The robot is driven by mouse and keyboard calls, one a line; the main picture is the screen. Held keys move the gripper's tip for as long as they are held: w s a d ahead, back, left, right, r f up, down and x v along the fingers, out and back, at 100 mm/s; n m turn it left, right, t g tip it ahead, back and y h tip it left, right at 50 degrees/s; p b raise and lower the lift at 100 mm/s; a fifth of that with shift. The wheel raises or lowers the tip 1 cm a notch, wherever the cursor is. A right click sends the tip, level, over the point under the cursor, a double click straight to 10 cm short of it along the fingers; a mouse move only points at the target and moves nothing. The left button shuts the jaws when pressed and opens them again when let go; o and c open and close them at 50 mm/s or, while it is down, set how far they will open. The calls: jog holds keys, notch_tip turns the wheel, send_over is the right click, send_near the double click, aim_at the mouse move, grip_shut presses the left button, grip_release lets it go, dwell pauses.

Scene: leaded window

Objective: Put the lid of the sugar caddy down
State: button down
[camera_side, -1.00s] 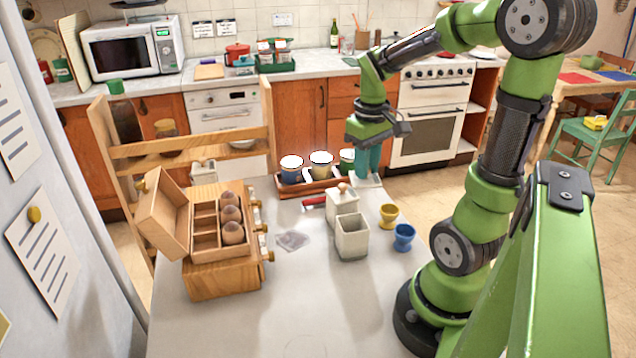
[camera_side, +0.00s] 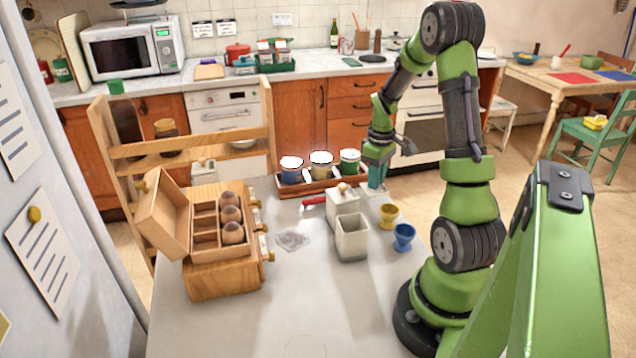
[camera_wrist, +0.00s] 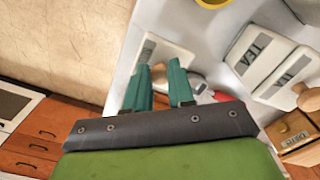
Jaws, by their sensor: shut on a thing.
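My gripper (camera_side: 376,178) points down near the far right edge of the worktop, its teal fingers shut on the pale lid (camera_wrist: 172,52). The lid is low at the worktop; whether it touches the surface is unclear. The wrist view also shows my fingers (camera_wrist: 160,85) around it, with its grip point partly hidden. A white caddy (camera_side: 351,243) stands open-topped to the front left of my gripper. A second white caddy (camera_side: 342,206) with a wooden-knobbed lid stands just behind it. Labels on white caddies in the wrist view seem to read TEA.
A wooden tray (camera_side: 318,187) with several jars lies left of my gripper. A red-handled tool (camera_side: 314,201) lies near it. Yellow (camera_side: 388,217) and blue (camera_side: 403,237) cups stand to the right. A wooden egg box (camera_side: 225,270) is at the left.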

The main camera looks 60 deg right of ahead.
jog(key=shift+f, duration=1.7)
jog(key=c, duration=1)
grip_release()
jog(key=shift+f, duration=0.1)
jog(key=shift+o, duration=0.2)
